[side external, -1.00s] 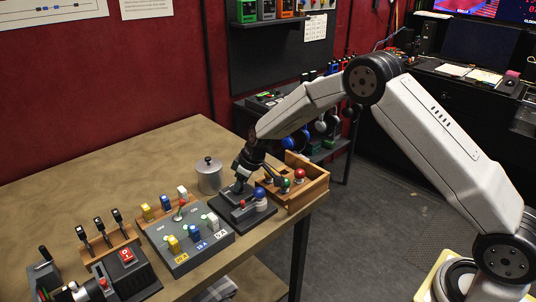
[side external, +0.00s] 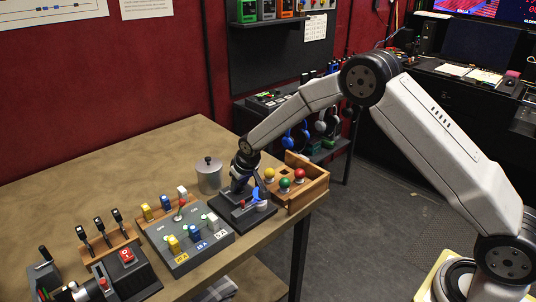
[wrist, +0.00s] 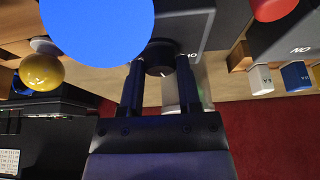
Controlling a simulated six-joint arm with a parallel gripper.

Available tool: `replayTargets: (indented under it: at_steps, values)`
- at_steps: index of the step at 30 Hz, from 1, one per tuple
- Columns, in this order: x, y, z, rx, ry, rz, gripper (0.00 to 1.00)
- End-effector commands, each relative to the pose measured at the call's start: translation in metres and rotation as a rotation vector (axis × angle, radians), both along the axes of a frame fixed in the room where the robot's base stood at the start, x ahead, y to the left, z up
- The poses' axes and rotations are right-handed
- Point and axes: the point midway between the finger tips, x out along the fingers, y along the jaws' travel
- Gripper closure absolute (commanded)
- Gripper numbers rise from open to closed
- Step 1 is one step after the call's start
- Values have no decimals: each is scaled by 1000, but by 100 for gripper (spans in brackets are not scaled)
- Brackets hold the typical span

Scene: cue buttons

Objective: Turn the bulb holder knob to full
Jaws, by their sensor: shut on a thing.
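The bulb holder (side external: 245,218) is a dark box near the table's right edge. A round blue bulb (side external: 257,195) sits on its right side. In the wrist view the blue bulb (wrist: 97,22) is bright, even blue at the top left. The holder's small black knob (wrist: 158,57) sits between my fingers. My gripper (wrist: 158,75) is shut on the knob, one finger on each side. In the side view my gripper (side external: 237,189) points down at the holder, and the knob is hidden there. A small red part (side external: 242,203) shows on the holder.
A wooden box (side external: 313,187) holding yellow, red and green bulbs stands right of the holder. A grey switch panel (side external: 188,255) stands to the left, and a metal pot (side external: 209,176) stands behind. A lever rack (side external: 108,243) is farther left. The table's back left is clear.

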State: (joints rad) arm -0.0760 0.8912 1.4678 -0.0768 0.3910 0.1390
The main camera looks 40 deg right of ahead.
Motion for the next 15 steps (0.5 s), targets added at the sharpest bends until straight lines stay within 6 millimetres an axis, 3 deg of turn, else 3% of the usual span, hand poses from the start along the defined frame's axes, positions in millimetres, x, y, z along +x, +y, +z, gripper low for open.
replayTargets:
  at_steps: [15]
  values:
    - [0, 2, 0, -1, 2, -257, 100]
